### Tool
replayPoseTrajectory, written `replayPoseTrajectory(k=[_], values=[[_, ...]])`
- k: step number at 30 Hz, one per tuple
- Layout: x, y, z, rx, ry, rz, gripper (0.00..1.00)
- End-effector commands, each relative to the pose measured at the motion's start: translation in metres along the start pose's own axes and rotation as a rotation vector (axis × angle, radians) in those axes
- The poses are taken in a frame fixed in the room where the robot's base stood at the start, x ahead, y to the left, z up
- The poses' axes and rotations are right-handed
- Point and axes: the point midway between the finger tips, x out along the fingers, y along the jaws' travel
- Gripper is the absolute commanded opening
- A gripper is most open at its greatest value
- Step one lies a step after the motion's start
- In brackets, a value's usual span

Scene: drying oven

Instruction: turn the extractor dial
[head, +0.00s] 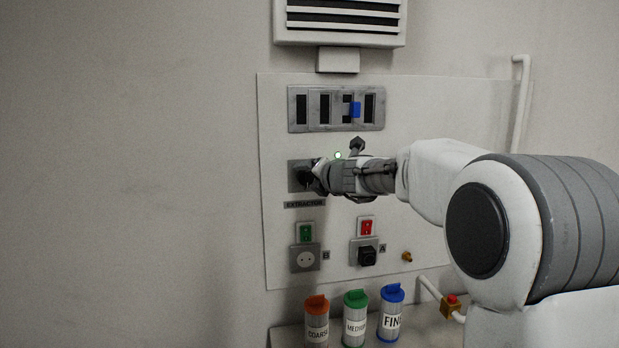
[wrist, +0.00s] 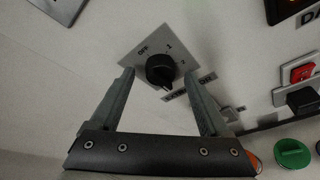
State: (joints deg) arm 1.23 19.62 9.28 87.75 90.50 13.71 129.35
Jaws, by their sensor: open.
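The extractor dial is a black knob on a grey square plate, seen in the wrist view (wrist: 160,70) with "OFF" printed at its upper left. In the head view the dial (head: 303,174) is mostly hidden behind my gripper, above the "EXTRACTOR" label (head: 304,204). My gripper (wrist: 158,82) is open, with one finger on each side of the dial in the wrist view. A gap shows between the knob and each finger there. I cannot tell how far the fingertips are from the plate.
Below the dial are a green switch (head: 306,232), a red switch (head: 367,227), a socket (head: 305,259) and a black plug (head: 367,256). Canisters with orange (head: 316,304), green (head: 355,298) and blue (head: 392,292) lids stand on the ledge. The wall at left is clear.

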Motion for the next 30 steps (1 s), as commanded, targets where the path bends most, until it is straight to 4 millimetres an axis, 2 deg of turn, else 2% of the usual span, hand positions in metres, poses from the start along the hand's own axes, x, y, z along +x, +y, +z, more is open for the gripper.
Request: replayPoseTrajectory(k=[6, 14, 17, 27, 28, 30], values=[[0.0120, -0.0005, -0.0005, 0.000, 0.001, -0.001, 0.80], [0.0127, -0.0005, -0.0003, 0.000, 0.000, -0.001, 0.80], [0.0126, -0.0004, -0.0003, 0.000, 0.000, -0.001, 0.65], [0.0124, -0.0005, -0.0003, 0.000, 0.000, -0.001, 0.04], [0.0124, -0.0005, -0.0003, 0.000, 0.000, -0.001, 0.00], [0.0124, -0.0005, -0.0002, 0.000, 0.000, -0.001, 0.00]])
